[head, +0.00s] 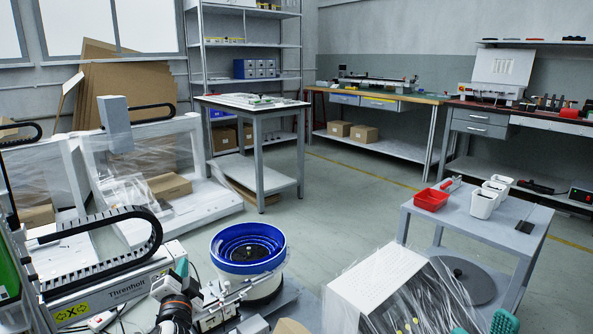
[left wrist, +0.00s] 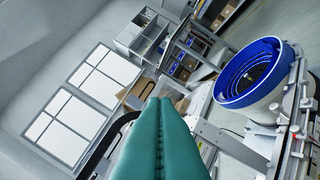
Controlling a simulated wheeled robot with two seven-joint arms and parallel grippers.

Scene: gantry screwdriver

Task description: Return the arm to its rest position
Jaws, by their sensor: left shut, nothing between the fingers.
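My left gripper (head: 181,268) shows in the head view at the lower left, in front of the gantry unit and left of the blue bowl feeder (head: 248,250). Its teal fingers point up, partly hidden by my dark wrist. In the left wrist view the fingers (left wrist: 158,105) are pressed together with nothing between them, and the bowl feeder (left wrist: 252,75) stands to their right, apart from them. At the bottom right of the head view, teal parts, which seem to be my right gripper (head: 484,326), are cut off by the frame edge.
The gantry unit with its black cable chain (head: 150,225) is close to my left gripper. A grey cart (head: 500,228) carries a red bin (head: 430,200) and white bins (head: 484,204). The middle floor is clear.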

